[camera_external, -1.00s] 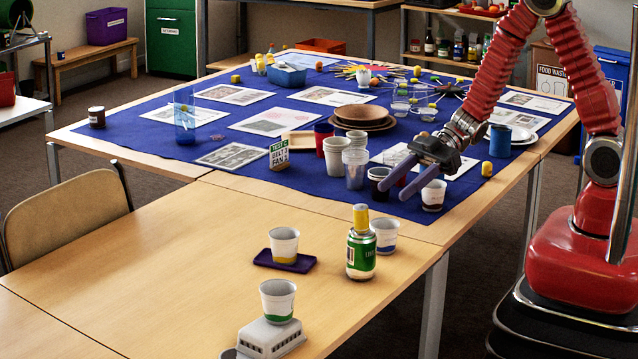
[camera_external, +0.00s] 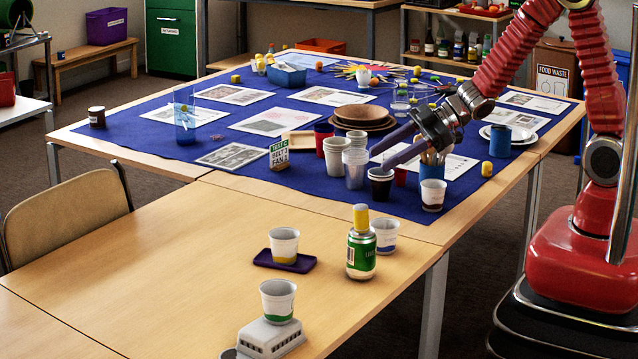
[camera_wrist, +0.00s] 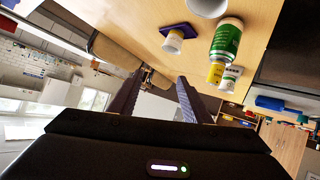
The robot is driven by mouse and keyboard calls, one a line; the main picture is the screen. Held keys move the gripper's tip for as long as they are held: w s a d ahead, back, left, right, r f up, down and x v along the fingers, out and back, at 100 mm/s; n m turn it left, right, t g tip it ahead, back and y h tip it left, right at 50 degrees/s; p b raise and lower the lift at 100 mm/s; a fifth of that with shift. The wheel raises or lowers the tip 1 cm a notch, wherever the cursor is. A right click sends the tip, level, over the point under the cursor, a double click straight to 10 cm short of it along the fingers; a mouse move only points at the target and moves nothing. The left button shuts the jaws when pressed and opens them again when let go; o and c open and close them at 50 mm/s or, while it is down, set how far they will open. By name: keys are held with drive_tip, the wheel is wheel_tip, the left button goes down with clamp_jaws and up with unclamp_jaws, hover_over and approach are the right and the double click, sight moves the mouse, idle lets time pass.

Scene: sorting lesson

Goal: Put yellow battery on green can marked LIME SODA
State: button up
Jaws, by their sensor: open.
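The green can (camera_external: 361,257) stands upright on the bare wooden table in the outside view. The yellow battery (camera_external: 361,216) stands upright on the can's top. In the wrist view, which is turned over, the can (camera_wrist: 227,40) and the yellow battery (camera_wrist: 216,73) also show, the battery at the can's top end. My gripper (camera_external: 398,154) is over the blue cloth, behind and right of the can, apart from both. Its two fingers (camera_wrist: 158,97) are spread with nothing between them in the wrist view.
A cup with a blue band (camera_external: 385,236) stands close at the can's right. Another cup (camera_external: 284,244) sits on a dark purple pad to its left, and one (camera_external: 278,299) on a grey box in front. Cups and bowls crowd the cloth below my gripper.

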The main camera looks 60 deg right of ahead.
drive_tip(key=s+d+r+m+t+h, duration=0.1)
drive_tip(key=s+d+r+m+h, duration=0.1)
drive_tip(key=d+r+m+h, duration=0.5)
drive_tip(key=s+d+r+m+t+h, duration=0.1)
drive_tip(key=s+d+r+h, duration=0.2)
drive_tip(key=d, duration=0.8)
drive_tip(key=s+r+m+g+y, duration=0.1)
drive_tip(key=s+m+g, duration=0.3)
drive_tip(key=s, duration=1.4)
drive_tip(key=shift+s+a+r+g, duration=0.2)
drive_tip(key=shift+a+r+g, duration=0.2)
drive_tip(key=shift+a+r, duration=0.1)
